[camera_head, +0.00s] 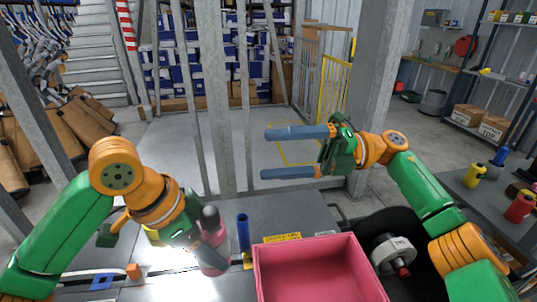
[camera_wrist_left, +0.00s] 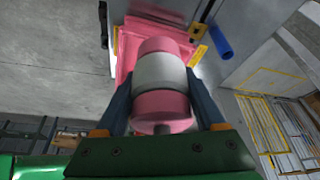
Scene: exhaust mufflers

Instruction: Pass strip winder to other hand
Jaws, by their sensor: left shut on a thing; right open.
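The strip winder, a pink cylinder with a grey band (camera_head: 213,240), is in my left gripper (camera_head: 192,236) above the grey table. In the left wrist view the strip winder (camera_wrist_left: 160,104) sits between the two blue fingers, which press on its sides. In the head view my left fingers are mostly hidden. My right gripper (camera_head: 266,153) is open and empty, its two blue fingers apart and pointing left. It is up and to the right of the strip winder, well apart from it.
A pink open box (camera_head: 258,276) stands on the table to the right of the strip winder. A blue upright cylinder (camera_head: 243,232) stands between them. A black bin (camera_head: 364,226) with a grey device (camera_head: 393,252) is to the right. Metal posts (camera_head: 222,120) rise behind the table.

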